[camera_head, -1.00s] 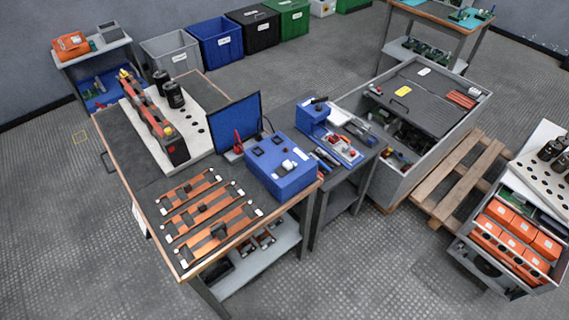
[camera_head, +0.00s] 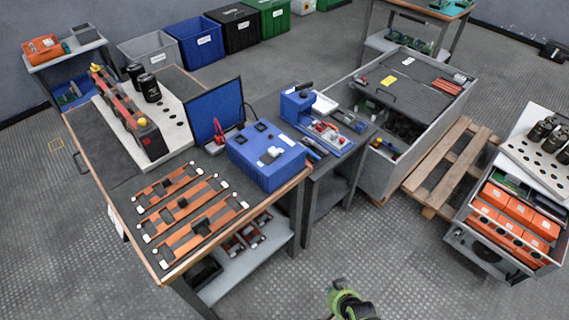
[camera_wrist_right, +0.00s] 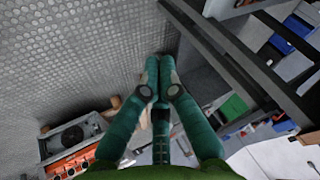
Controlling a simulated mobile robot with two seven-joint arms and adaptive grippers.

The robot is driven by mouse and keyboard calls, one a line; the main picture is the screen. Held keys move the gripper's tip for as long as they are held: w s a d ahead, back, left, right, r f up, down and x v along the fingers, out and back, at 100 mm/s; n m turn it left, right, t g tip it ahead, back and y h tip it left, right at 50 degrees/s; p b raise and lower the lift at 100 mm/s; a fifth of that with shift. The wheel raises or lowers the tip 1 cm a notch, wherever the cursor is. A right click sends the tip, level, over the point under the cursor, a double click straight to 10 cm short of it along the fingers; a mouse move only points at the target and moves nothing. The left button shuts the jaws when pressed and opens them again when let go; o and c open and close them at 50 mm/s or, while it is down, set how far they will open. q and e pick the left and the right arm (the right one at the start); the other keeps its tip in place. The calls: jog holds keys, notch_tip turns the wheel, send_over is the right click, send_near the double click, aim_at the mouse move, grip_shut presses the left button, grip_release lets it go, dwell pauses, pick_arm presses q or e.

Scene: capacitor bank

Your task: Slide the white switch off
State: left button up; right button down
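The white switch (camera_head: 271,156) is a small white part on top of the blue box (camera_head: 280,174), which stands at the right corner of the wooden-edged workbench. Its exact position is too small to tell. My right gripper (camera_head: 338,289) is green and shows at the bottom edge of the head view, in front of the bench and well apart from the box. In the right wrist view its two fingers (camera_wrist_right: 158,64) lie together, with nothing seen between them. My left gripper is in neither view.
Copper bars (camera_head: 188,210) lie on the workbench's front part. A blue screen (camera_head: 213,112) stands behind the box. A tool table (camera_head: 330,150) and an open grey cabinet (camera_head: 398,175) stand to its right. A crate of orange units (camera_head: 510,228) is at far right. Floor in front is clear.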

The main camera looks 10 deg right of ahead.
jog(key=w+a+r+m+t+y+b, duration=0.1)
jog(key=w+r+m+t+b, duration=0.15)
jog(key=w, duration=0.45)
jog(key=w+a+r+m+t+b, duration=0.1)
jog(key=w+r+b, duration=0.15)
jog(key=w, duration=0.35)
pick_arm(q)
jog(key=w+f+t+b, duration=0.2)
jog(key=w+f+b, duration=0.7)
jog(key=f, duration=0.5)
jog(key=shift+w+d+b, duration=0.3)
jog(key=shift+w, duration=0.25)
pick_arm(e)
jog(key=w+a+r+m+t+y, duration=0.1)
jog(key=w+r+m+t, duration=0.2)
jog(key=r, duration=1)
jog(key=w+a+r+m+t+y, duration=0.1)
jog(key=w+r+m+t, duration=0.3)
jog(key=w+r, duration=0.4)
notch_tip(320, 180, up, 5)
jog(key=shift+w+a+r+y, duration=0.1)
jog(key=shift+w+a+y, duration=0.25)
jog(key=shift+y, duration=0.35)
